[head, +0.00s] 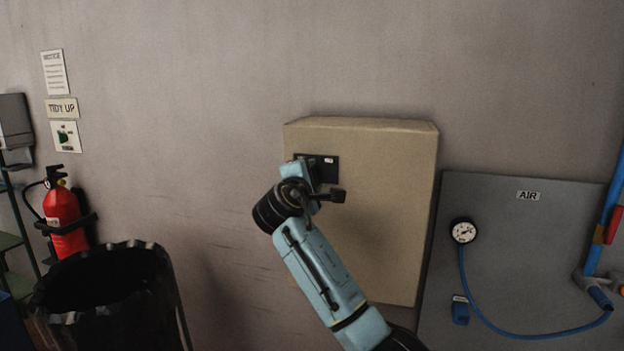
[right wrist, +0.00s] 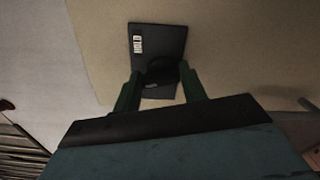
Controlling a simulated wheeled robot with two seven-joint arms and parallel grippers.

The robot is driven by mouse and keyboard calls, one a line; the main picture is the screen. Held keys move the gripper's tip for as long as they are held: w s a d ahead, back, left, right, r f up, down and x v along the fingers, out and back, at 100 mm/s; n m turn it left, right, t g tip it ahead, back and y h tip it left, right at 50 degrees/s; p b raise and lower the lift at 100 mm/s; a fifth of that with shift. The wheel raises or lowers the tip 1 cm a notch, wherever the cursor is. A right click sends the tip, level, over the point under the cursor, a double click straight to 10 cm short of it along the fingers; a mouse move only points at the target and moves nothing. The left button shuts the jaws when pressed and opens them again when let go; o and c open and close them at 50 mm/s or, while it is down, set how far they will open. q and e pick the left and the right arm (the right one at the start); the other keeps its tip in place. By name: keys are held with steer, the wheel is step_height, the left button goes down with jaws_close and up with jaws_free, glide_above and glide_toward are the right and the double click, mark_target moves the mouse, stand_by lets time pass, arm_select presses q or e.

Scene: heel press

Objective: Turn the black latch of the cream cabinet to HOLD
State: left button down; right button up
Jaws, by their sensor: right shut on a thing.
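The cream cabinet (head: 385,210) is mounted on the wall in the middle of the head view. A black plate (head: 328,163) with small light lettering is on its upper left front. In the right wrist view the plate (right wrist: 155,40) bears a HOLD label (right wrist: 138,45). The black latch (right wrist: 161,73) sits on the plate, between the two fingers of my right gripper (right wrist: 161,84), which is shut on it. In the head view the right gripper (head: 304,171) is at the plate and hides the latch. My left gripper is out of view.
A grey AIR panel (head: 500,245) with a gauge (head: 464,231) and blue hose is right of the cabinet. A black bin (head: 100,295) and a red fire extinguisher (head: 64,215) are at the left. The wall between the bin and the cabinet is clear.

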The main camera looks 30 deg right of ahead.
steer(key=shift+f+m+b, duration=0.2)
steer(key=shift+m+b, duration=1.25)
steer(key=shift+m, duration=1.55)
steer(key=shift+f+m+b, duration=0.15)
steer(key=shift+m+b, duration=1.25)
steer(key=shift+m, duration=1.9)
steer(key=o, duration=1)
steer(key=shift+a, duration=0.1)
steer(key=b+v, duration=0.1)
steer(key=v, duration=1.2)
steer(key=shift+s+b, duration=0.15)
steer(key=shift+b, duration=0.15)
